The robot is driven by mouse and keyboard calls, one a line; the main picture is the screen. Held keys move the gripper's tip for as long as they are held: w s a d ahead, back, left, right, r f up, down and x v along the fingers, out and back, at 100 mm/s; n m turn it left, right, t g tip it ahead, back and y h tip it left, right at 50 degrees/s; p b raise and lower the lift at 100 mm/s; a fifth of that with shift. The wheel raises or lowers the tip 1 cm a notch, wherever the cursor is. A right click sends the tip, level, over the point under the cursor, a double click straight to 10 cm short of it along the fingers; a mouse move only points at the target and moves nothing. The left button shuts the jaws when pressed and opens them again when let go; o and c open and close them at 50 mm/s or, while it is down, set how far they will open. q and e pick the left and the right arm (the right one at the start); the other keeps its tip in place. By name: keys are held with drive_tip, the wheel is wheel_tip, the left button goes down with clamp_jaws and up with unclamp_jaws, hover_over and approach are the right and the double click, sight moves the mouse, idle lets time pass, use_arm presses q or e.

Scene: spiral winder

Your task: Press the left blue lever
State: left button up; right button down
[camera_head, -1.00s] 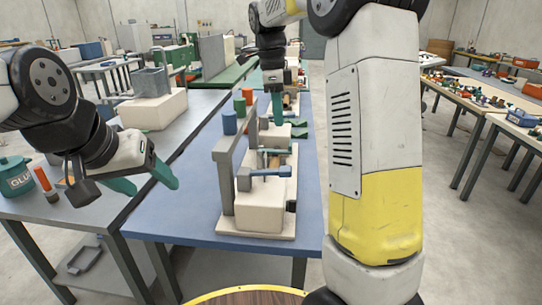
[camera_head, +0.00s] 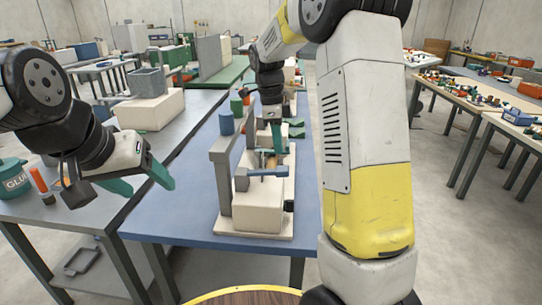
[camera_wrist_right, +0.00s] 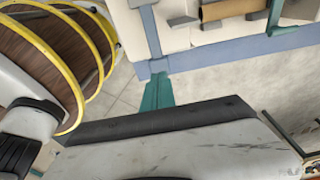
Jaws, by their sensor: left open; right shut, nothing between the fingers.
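The winder (camera_head: 257,211) is a cream block on a light board with a grey upright frame, on the blue table. A blue lever (camera_head: 268,172) lies across its top. Which lever counts as the left one, I cannot tell. My right gripper (camera_head: 277,142) is shut and empty, teal fingers pointing down, just behind the lever in the head view. Contact with the lever cannot be made out. In the right wrist view, the teal fingers (camera_wrist_right: 158,92) are near the table edge. My left gripper (camera_head: 140,182) is open and empty over the grey table at left.
A blue cylinder (camera_head: 226,122) stands on top of the grey frame. A brown roller (camera_wrist_right: 228,10) shows in the right wrist view. The blue table's front left (camera_head: 180,212) is clear.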

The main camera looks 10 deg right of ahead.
sight(284, 168)
drive_tip(key=shift+s+d+f, duration=0.1)
drive_tip(key=shift+d+f, duration=0.1)
drive_tip(key=shift+f, duration=1.1)
drive_tip(key=shift+d+f, duration=0.15)
drive_tip(key=shift+f, duration=1.1)
drive_tip(key=shift+s+d+f+t+y, duration=0.15)
drive_tip(key=shift+f+y, duration=0.25)
drive_tip(key=shift+f, duration=0.25)
drive_tip(key=shift+d+f+t+y, duration=0.1)
drive_tip(key=shift+d+f+y, duration=0.1)
drive_tip(key=shift+f+y, duration=0.3)
drive_tip(key=shift+s+d+f+t+y, duration=0.15)
drive_tip(key=shift+f+y, duration=0.15)
drive_tip(key=shift+f, duration=0.65)
drive_tip(key=shift+d, duration=0.1)
